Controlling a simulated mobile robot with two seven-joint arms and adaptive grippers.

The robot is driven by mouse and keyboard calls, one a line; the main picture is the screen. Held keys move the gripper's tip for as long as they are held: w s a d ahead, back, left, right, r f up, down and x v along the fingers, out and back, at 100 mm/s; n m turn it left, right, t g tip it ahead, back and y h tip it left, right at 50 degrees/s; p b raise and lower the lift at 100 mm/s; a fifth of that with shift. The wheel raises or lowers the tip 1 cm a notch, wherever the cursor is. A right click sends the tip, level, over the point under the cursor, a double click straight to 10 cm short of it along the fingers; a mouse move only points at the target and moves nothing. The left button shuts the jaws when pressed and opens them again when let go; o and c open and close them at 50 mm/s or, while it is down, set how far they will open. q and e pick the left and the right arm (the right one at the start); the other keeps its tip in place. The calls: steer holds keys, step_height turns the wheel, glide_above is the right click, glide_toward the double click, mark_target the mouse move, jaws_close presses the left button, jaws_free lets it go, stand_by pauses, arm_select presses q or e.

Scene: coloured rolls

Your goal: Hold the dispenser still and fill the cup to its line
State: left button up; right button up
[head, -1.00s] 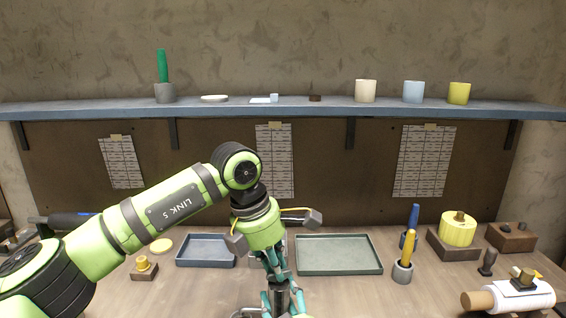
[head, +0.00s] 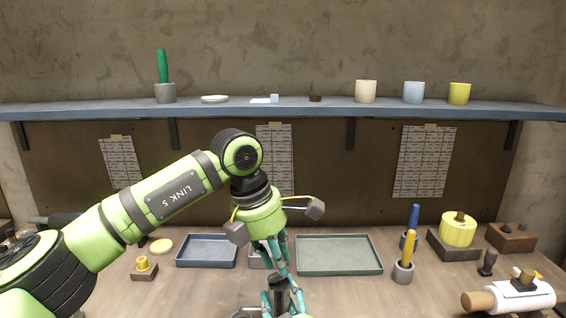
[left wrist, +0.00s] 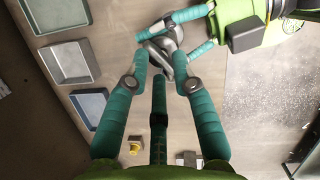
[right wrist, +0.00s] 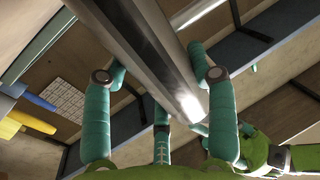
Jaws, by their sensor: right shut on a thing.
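The dispenser, a grey metal cylinder (right wrist: 150,45), runs between the fingers of my right gripper (head: 284,300). That gripper is shut on it at the bottom middle of the head view. The dispenser's grey top and lever show in the left wrist view (left wrist: 166,38). My left gripper (head: 280,258) is just above the dispenser, its fingers pointing down and close together at the lever. Whether they touch or grip it is unclear. A cream cup (head: 366,91), a light blue cup (head: 413,92) and a yellow cup (head: 459,93) stand on the shelf. No fill line is visible.
A blue tray (head: 207,265) lies left of the grippers and a green tray (head: 338,272) right of them. A grey holder with a yellow-handled tool (head: 403,272) and a yellow roll (head: 458,230) stand farther right. The shelf (head: 320,110) crosses the back.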

mark_target(276, 272)
arm_select(q)
steer(key=shift+w+a+r, duration=0.1)
steer(key=shift+r, duration=1.75)
jaws_close()
